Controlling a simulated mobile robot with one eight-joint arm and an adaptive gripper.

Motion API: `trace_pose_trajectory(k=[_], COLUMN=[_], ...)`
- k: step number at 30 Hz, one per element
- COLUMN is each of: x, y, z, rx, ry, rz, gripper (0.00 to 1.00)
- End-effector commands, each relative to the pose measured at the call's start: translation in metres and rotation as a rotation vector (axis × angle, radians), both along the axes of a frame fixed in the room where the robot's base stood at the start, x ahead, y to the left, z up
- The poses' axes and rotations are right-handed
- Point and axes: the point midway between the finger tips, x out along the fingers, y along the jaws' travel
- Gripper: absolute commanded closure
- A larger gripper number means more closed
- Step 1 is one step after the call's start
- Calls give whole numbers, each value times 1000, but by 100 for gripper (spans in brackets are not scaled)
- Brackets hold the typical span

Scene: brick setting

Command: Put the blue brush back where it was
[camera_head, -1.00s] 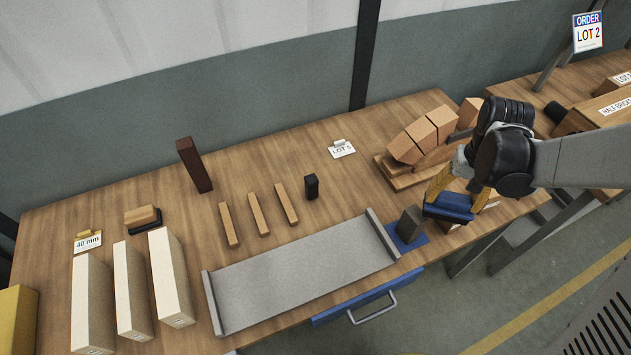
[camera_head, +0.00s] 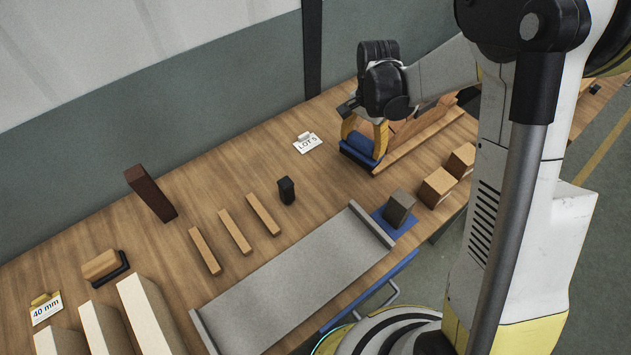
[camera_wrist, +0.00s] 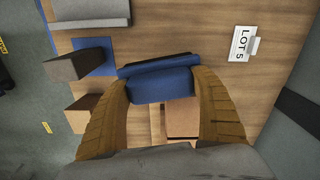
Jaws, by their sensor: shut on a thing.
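My gripper (camera_head: 365,138) is shut on the blue brush (camera_head: 357,151), with one yellow finger at each end of it. The brush is a blue block with a darker edge strip. In the head view it is over the back right part of the bench, left of the wooden stand (camera_head: 425,137) and right of the LOT 5 card (camera_head: 307,143). I cannot tell whether it touches the bench top. In the wrist view the brush (camera_wrist: 160,84) lies across the middle between both fingers.
A dark block (camera_head: 399,208) stands on a blue mat (camera_head: 381,222) beside a grey tray (camera_head: 290,285). Two tan blocks (camera_head: 437,187) sit near the bench's front edge. A small black block (camera_head: 287,190) stands left of my gripper. Bare bench lies around the LOT 5 card.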

Motion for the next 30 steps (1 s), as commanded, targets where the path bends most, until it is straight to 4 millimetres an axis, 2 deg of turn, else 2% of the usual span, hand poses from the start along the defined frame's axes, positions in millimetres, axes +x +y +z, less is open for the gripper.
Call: trace_pose_trajectory(k=[4, 8, 18, 21, 26, 30], x=[11, 11, -12, -16, -19, -19], y=[8, 20, 96, 111, 121, 121], z=[6, -2, -52, -61, -66, -82], rx=[0, 0, 0, 0, 0, 0], ry=[0, 0, 0, 0, 0, 0], rz=[-136, -178, -176, -178, -180, -181], gripper=[54, 54, 54, 54, 54, 54])
